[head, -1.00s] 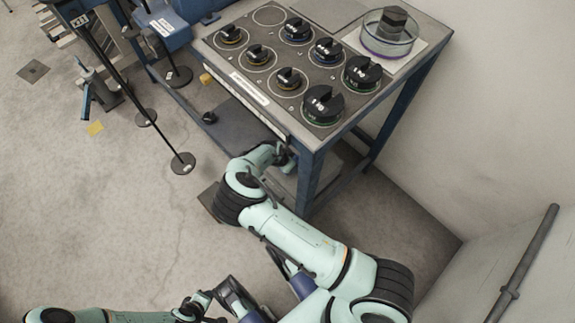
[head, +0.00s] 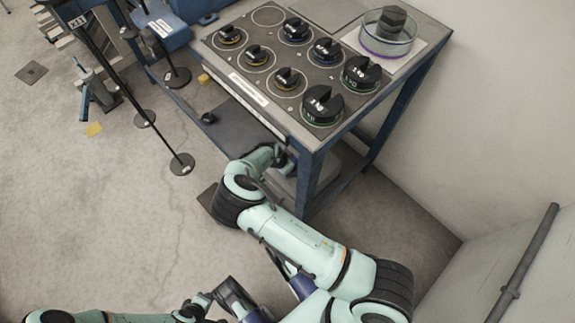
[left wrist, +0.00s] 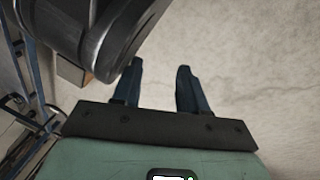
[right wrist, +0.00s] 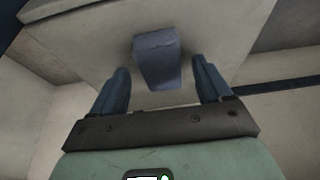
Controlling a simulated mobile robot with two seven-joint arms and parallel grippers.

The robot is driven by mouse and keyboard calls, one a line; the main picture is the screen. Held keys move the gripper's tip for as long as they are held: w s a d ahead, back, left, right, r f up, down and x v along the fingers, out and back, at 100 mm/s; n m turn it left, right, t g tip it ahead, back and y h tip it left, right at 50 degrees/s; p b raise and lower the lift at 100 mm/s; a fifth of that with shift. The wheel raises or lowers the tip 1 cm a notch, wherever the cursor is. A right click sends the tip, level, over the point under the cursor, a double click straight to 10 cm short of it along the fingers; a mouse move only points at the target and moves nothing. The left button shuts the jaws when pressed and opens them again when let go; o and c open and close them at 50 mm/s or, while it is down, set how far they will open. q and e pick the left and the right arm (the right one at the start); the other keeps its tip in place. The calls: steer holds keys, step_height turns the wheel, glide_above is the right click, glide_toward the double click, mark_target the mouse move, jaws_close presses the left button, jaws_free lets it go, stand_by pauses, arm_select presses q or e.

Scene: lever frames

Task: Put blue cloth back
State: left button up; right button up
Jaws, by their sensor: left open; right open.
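My right arm reaches to the near leg of the workbench (head: 310,185). Its gripper (head: 284,160) is small and partly hidden in the head view. In the right wrist view my right gripper (right wrist: 159,68) is open, with a blue-grey block-like piece (right wrist: 157,58) between its fingers, against a pale panel (right wrist: 90,35). I cannot tell whether the fingers touch this piece. My left gripper (left wrist: 160,68) is open and empty over pale floor in the left wrist view. I cannot make out a blue cloth for certain in any view.
The bench top holds several black knobbed weights (head: 322,104) and a glass dish (head: 388,36) with a dark hex piece. A lower shelf (head: 235,130) lies under it. Black stands (head: 182,163) are at the left. A large black part (left wrist: 95,30) is close beside my left gripper.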

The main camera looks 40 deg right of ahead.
steer(key=p+v, duration=0.1)
steer(key=v, duration=0.5)
steer(key=shift+r+p, duration=0.1)
steer(key=shift+p, duration=0.25)
arm_select(q)
steer(key=shift+t, duration=0.4)
steer(key=r, duration=0.1)
steer(key=w+d+r+p, duration=0.1)
steer(key=r, duration=0.3)
steer(key=shift+w+d, duration=0.25)
steer(key=shift+d, duration=0.1)
arm_select(e)
steer(key=v, duration=0.5)
arm_select(q)
steer(key=shift+a, duration=0.1)
arm_select(e)
steer(key=shift+w+a, duration=0.1)
